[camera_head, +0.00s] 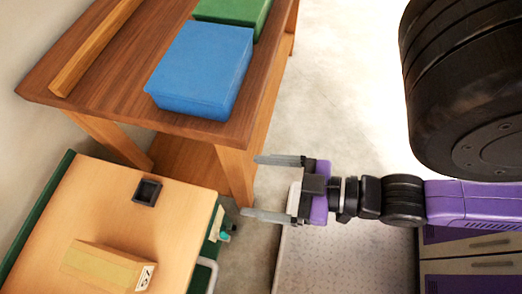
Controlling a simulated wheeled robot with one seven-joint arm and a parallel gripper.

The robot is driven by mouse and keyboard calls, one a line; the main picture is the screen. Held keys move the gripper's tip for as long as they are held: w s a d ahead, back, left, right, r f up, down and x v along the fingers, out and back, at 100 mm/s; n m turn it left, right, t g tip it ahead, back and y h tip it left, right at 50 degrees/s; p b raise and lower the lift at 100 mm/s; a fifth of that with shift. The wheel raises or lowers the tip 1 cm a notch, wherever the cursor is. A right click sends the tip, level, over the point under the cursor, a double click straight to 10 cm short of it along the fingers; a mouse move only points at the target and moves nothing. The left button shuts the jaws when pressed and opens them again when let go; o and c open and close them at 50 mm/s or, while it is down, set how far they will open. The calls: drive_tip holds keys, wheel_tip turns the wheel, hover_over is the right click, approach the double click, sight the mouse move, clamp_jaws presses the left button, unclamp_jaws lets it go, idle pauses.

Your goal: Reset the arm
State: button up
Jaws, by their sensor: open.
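My gripper (272,188) is in the middle of the head view, at the end of my purple and black arm, which comes in from the right. Its two grey fingers point left and stand wide apart. Nothing shows between them. The fingertips are near the front leg of the wooden table and to the right of the lower desk, seen from above. I cannot tell whether they touch anything.
A dark wooden table (120,97) at upper left bears a blue box (203,68), a green box (232,11) and a wooden bar (95,47). A lower desk (185,225) holds a small black tray (147,191) and a cardboard box (105,266). Pale floor (335,80) lies open beyond.

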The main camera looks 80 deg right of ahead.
drive_tip(key=shift+r, duration=0.1)
wheel_tip(320, 180, up, 8)
drive_tip(key=p, duration=0.8)
drive_tip(key=shift+f, duration=0.2)
